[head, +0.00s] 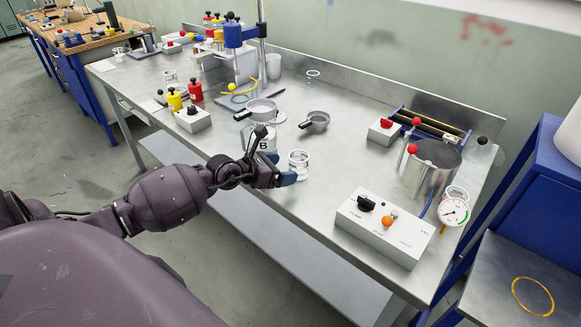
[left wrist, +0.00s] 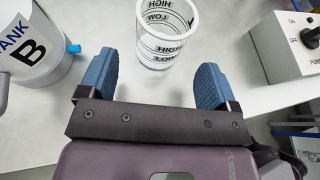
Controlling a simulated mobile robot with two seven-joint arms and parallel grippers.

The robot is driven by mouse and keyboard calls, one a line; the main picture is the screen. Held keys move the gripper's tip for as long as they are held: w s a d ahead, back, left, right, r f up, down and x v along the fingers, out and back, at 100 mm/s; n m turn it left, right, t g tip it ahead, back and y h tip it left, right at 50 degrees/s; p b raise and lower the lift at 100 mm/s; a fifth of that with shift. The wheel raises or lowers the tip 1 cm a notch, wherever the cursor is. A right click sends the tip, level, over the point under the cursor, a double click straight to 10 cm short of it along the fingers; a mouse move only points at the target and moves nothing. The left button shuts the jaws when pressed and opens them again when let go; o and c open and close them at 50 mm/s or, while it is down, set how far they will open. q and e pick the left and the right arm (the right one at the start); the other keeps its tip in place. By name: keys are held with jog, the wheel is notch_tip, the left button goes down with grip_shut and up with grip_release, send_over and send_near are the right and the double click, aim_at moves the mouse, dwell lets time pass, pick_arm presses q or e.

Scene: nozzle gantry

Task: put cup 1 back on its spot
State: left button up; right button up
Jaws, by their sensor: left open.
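A clear glass cup (head: 299,163) with printed bands stands upright on the steel bench. In the left wrist view the cup (left wrist: 166,28) shows HIGH and LOW marks, just ahead of and between the blue fingertips. No number is readable on it, so I cannot tell whether it is cup 1. My left gripper (head: 282,172) is open beside the cup on its near side; the wrist view (left wrist: 156,62) shows clear gaps on both sides. A yellow ring (head: 533,296) is marked on the blue-framed side table at the right; I cannot tell whose spot it is. My right gripper is not in view.
A tank labelled B (head: 263,142) stands close left of the left gripper. A white control box (head: 384,228) with a black knob is to the right. Bare bench lies behind the cup.

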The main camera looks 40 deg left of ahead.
pick_arm(q)
jog(key=v, duration=0.6)
jog(key=shift+s, duration=0.1)
jog(key=s+d+f+m+y, duration=0.1)
jog(key=s+d+f+m, duration=0.4)
jog(key=m, duration=0.6)
jog(key=s+d+f+m+g+y, duration=0.1)
jog(key=s+d+f+m+y, duration=0.1)
jog(key=s+d+f+m, duration=0.3)
jog(key=s+d+f+m+y, duration=0.1)
jog(key=s+d+f+m, duration=0.3)
jog(key=m, duration=1.3)
jog(key=s+f, duration=0.3)
jog(key=s, duration=0.3)
jog(key=shift+s+d+f+g+y+p, duration=0.3)
jog(key=shift+d+y, duration=0.1)
